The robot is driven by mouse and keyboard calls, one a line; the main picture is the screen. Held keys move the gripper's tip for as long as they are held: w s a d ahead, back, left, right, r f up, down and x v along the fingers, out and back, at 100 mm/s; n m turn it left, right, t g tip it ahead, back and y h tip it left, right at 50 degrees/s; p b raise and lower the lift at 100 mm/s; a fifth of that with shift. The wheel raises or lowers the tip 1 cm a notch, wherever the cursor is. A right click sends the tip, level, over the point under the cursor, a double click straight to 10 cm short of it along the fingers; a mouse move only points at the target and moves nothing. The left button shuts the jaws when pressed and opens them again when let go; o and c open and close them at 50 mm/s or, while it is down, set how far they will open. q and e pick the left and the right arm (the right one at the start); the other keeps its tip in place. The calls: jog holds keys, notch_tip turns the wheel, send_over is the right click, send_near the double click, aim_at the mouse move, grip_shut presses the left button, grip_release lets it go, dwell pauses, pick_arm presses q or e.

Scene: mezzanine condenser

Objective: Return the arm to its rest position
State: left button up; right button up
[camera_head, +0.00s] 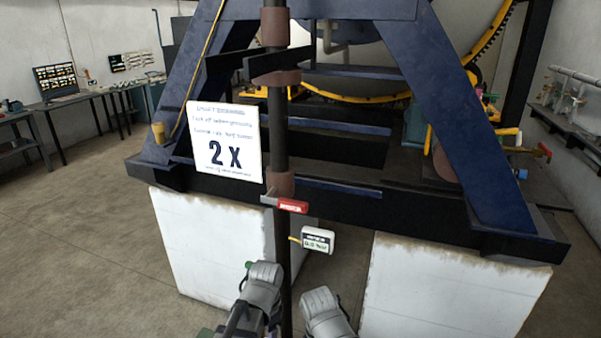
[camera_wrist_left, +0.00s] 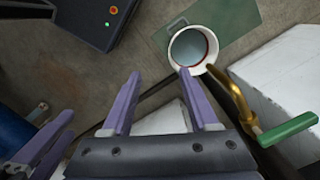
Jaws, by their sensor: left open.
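My left gripper (camera_wrist_left: 158,88) shows in the left wrist view with its two purple fingers apart and nothing between them. In the head view my left arm's grey link (camera_head: 258,285) is at the bottom centre, beside the dark vertical pipe; its fingers cannot be made out there. My other arm's grey link (camera_head: 325,312) is to its right. Another set of purple fingers (camera_wrist_left: 52,148), apparently my right gripper, shows at the left edge of the left wrist view; its opening is unclear.
A white round container (camera_wrist_left: 207,68) stands on a green sheet (camera_wrist_left: 238,18). A brass valve with a green handle (camera_wrist_left: 287,130) is close by on the right. The dark pipe (camera_head: 278,130) carries a red-handled valve (camera_head: 290,205). White blocks (camera_head: 440,290) support the blue frame (camera_head: 455,120). Floor is clear at left.

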pick_arm(q)
jog(key=s+d+f+n+b, duration=0.2)
jog(key=s+d+f+n, duration=0.1)
jog(key=s+n, duration=0.3)
jog(key=shift+s+f+b, duration=0.25)
jog(key=shift+s+b, duration=0.05)
jog(key=shift+s, duration=0.5)
